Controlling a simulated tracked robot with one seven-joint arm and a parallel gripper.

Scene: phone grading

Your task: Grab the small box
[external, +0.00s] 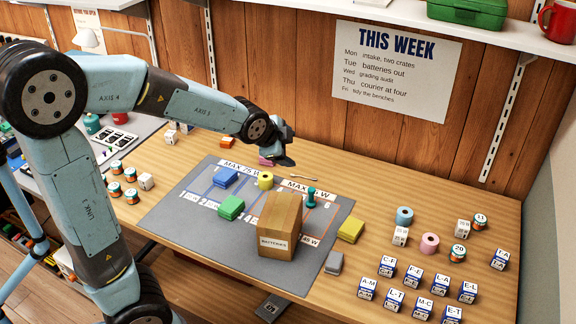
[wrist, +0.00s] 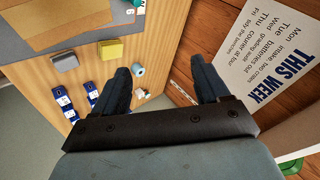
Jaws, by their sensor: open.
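A brown cardboard box (external: 279,225) labelled BATTERIES stands upright on the grey mat (external: 180,215), right of its middle. Several much smaller blue-and-white boxes with letter labels stand at the table's right front, one of them marked A-M (external: 367,289); some also show in the wrist view (wrist: 65,101). The frames do not show which box is meant. My gripper (external: 286,160) is above the far side of the mat, behind and above the brown box and apart from it. In the wrist view my gripper (wrist: 164,74) has its fingers wide apart with nothing between them.
Coloured blocks, including a green one (external: 231,207) and a yellow one (external: 350,230), lie around the brown box. A teal peg (external: 311,197) stands just behind it. Rolls and small jars (external: 458,253) crowd the right side. The wooden wall (external: 290,90) rises behind the table.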

